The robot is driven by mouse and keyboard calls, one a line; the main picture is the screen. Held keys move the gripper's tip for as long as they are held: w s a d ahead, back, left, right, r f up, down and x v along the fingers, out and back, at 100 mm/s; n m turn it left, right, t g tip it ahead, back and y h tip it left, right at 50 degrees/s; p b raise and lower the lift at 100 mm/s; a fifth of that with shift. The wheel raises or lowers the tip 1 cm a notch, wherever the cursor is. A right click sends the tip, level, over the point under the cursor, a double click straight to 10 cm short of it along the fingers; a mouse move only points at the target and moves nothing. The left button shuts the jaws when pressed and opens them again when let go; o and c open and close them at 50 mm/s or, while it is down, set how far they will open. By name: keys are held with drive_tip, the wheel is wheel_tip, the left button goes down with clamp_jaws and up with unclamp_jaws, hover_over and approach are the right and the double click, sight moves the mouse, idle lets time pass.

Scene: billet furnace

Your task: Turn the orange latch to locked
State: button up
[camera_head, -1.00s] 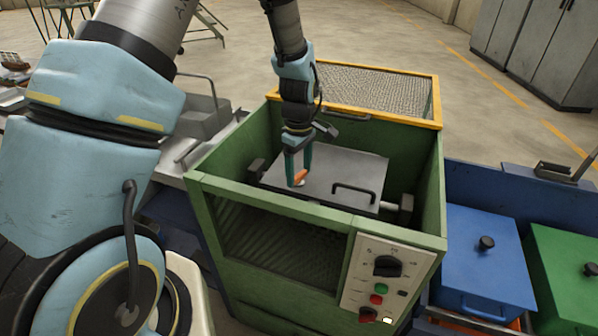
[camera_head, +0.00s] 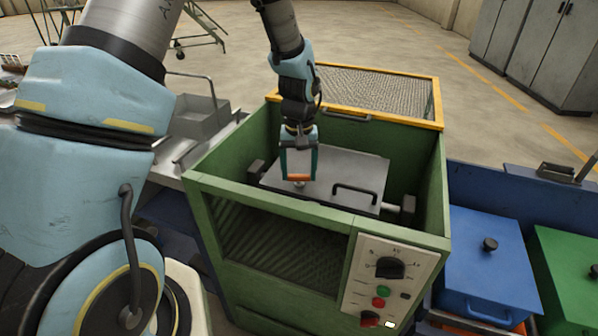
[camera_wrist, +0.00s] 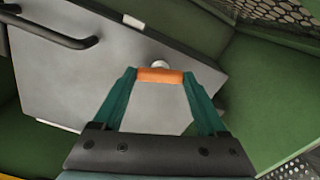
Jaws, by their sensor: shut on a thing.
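The orange latch (camera_head: 299,177) is a short bar on a round pale pivot on the grey furnace lid (camera_head: 345,170), near the lid's left part. In the wrist view the latch (camera_wrist: 160,76) lies crosswise between the two teal fingertips, with the pale pivot (camera_wrist: 158,63) just beyond it. My gripper (camera_head: 299,176) is shut on the latch, one finger at each end. In the head view the bar runs roughly left to right. The lid lies flat inside the green furnace box.
A black handle (camera_head: 356,190) stands on the lid right of the latch. Green walls (camera_head: 270,207) surround the lid, with an orange-framed mesh cover (camera_head: 375,92) raised behind. A control panel (camera_head: 385,285) is on the front right. Blue (camera_head: 485,262) and green bins stand to the right.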

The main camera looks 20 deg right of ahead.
sight(298, 175)
drive_tip(key=shift+m, duration=1.9)
drive_tip(key=o, duration=1.3)
drive_tip(key=shift+r, duration=0.1)
wheel_tip(298, 175, up, 11)
drive_tip(key=b, duration=0.2)
drive_tip(key=shift+a, duration=0.1)
drive_tip(key=s+a+n, duration=0.2)
drive_tip(key=a+n, duration=0.1)
drive_tip(key=a, duration=1.2)
drive_tip(key=s+a+n+t, duration=0.1)
drive_tip(key=a+n, duration=0.3)
drive_tip(key=a, duration=1.1)
drive_tip(key=shift+s+t, duration=0.3)
drive_tip(key=shift+s, duration=0.2)
